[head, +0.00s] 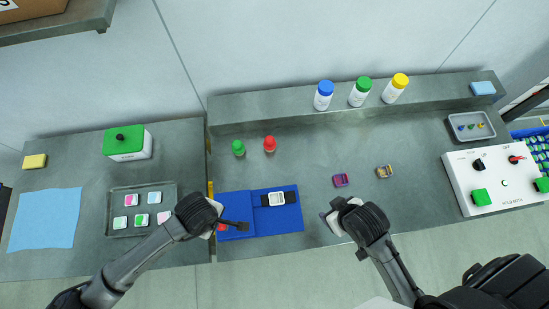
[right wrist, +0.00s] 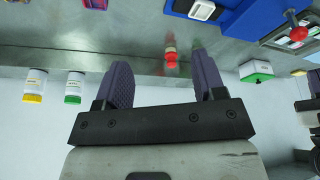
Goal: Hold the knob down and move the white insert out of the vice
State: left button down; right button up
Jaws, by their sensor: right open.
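The blue vice (head: 262,222) lies at the front edge of the middle table. The white insert (head: 276,199) sits between its dark jaws at the back; it also shows at the top of the right wrist view (right wrist: 203,10). The knob shows at the upper right of the right wrist view (right wrist: 298,33). I cannot tell whether the left fingers touch it. My right gripper (head: 330,220) is open and empty, right of the vice.
Two small items, one purple (head: 341,180) and one tan (head: 384,171), lie to the right. A tray of coloured inserts (head: 167,217) is at left, a white control box (head: 493,185) at right.

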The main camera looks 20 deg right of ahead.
jog(key=o, duration=0.3)
jog(key=w+r, duration=0.1)
jog(key=w, duration=0.2)
jog(key=w+a+r+t, duration=0.1)
jog(key=w+r, duration=0.1)
jog(key=w, duration=0.1)
jog(key=w+a+r+t, duration=0.1)
jog(key=w, duration=0.2)
jog(key=shift+w+a+r+y, duration=0.1)
jog(key=shift+a+r+y, duration=0.2)
jog(key=shift+r, duration=0.1)
jog(key=m+g, duration=0.6)
jog(key=m, duration=1.7)
send_over(277, 199)
notch_tip(277, 199, down, 16)
jog(key=shift+h, duration=0.4)
notch_tip(277, 199, down, 12)
jog(key=shift+d+f, duration=0.1)
